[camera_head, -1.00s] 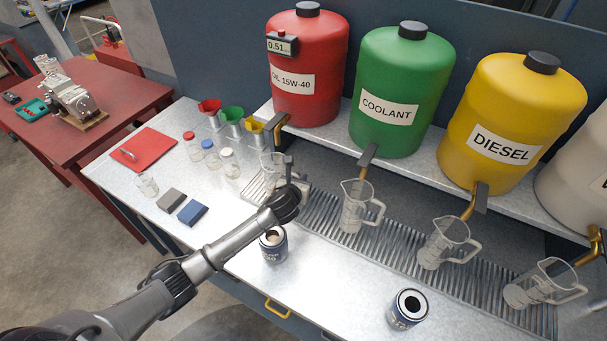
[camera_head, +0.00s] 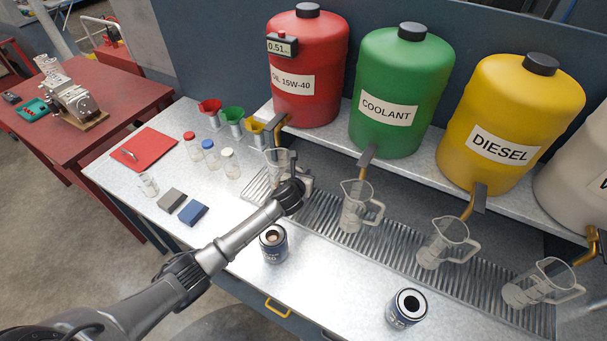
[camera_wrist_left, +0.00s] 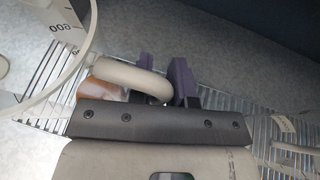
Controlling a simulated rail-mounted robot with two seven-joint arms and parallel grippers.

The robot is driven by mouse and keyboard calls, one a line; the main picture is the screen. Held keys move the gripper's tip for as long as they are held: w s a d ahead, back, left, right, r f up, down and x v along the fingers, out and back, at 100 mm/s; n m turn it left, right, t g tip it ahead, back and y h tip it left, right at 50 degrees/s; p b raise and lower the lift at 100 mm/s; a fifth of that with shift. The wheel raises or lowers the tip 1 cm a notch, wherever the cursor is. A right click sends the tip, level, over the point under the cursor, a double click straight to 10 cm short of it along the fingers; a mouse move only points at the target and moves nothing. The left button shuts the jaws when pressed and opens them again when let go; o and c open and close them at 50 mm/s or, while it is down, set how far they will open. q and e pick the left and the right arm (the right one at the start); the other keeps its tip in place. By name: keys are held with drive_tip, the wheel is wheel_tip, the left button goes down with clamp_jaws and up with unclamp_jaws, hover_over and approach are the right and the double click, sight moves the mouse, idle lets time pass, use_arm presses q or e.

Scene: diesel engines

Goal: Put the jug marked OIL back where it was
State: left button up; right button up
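A clear measuring jug (camera_head: 274,165) stands or hangs below the brass tap of the red OIL 15W-40 drum (camera_head: 310,70). No OIL mark is readable on it. My left gripper (camera_head: 293,172) is at the jug's right side, at its handle. In the left wrist view, the pale curved handle (camera_wrist_left: 140,76) passes between the purple finger pads of my left gripper (camera_wrist_left: 152,78), which appears shut on it. The jug wall with a 600 mark (camera_wrist_left: 45,40) shows at upper left. Whether the jug's base touches the slatted drip tray (camera_head: 330,215) is hidden. My right gripper is out of view.
More clear jugs stand on the tray below the coolant (camera_head: 354,207), diesel (camera_head: 443,243) and far-right (camera_head: 540,285) taps. Two cans (camera_head: 273,244) (camera_head: 407,309) stand at the bench front. Funnels, bottles, blocks and a red mat (camera_head: 149,149) are at left.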

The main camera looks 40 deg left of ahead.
use_arm(q)
drive_tip(key=o, duration=0.3)
drive_tip(key=shift+o, duration=0.2)
drive_tip(key=v, duration=1.3)
drive_tip(key=shift+s+d+p, duration=0.15)
drive_tip(key=shift+s+p, duration=0.2)
drive_tip(key=shift+s, duration=0.05)
